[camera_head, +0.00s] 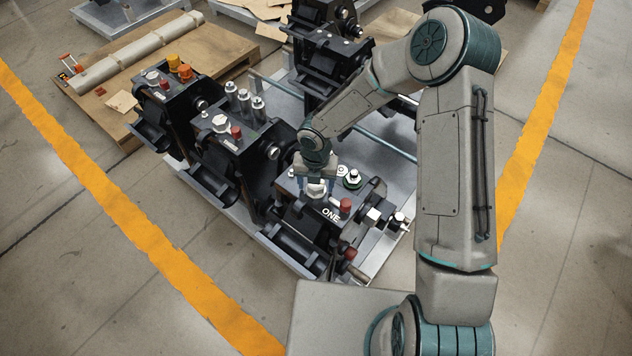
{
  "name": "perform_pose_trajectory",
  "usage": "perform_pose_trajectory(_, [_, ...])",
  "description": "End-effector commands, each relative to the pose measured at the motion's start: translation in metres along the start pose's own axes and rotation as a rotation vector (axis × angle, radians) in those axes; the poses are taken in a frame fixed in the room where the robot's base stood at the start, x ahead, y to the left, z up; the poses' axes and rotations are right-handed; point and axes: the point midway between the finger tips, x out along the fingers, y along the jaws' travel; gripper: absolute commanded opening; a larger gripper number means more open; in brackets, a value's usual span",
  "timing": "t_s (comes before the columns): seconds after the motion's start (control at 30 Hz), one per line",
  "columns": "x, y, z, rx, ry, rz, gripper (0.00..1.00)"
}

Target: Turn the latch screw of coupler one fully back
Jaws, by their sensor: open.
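A second coupler (222,150) and a third (165,100) stand to the left on the grey frame (385,149). Several silver cylinders (245,102) stand behind the second. Another black coupler (325,60) is behind my arm. A wooden pallet (200,45) lies at the back left.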

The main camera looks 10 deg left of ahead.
Motion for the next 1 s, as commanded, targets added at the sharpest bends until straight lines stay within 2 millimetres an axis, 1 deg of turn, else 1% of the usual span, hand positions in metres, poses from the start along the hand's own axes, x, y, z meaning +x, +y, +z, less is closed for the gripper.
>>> perform_pose_trajectory(0.13, [-0.008, 0.0, 0.001, 0.002, -0.003, 0.001, 0.64])
perform_pose_trajectory(0.23, [-0.023, 0.0, 0.001, 0.002, -0.004, 0.001, 0.64])
perform_pose_trajectory(0.5, [-0.085, 0.0, 0.001, 0.002, -0.005, 0.001, 0.64])
perform_pose_trajectory(0.6, [-0.106, 0.0, 0.001, 0.001, -0.005, 0.001, 0.64])
perform_pose_trajectory(0.7, [-0.121, 0.001, 0.0, -0.001, -0.004, 0.001, 0.64])
perform_pose_trajectory(0.83, [-0.134, 0.001, 0.0, -0.001, -0.002, 0.0, 0.64])
perform_pose_trajectory(1.0, [-0.138, 0.001, -0.001, -0.003, 0.0, 0.0, 0.64])
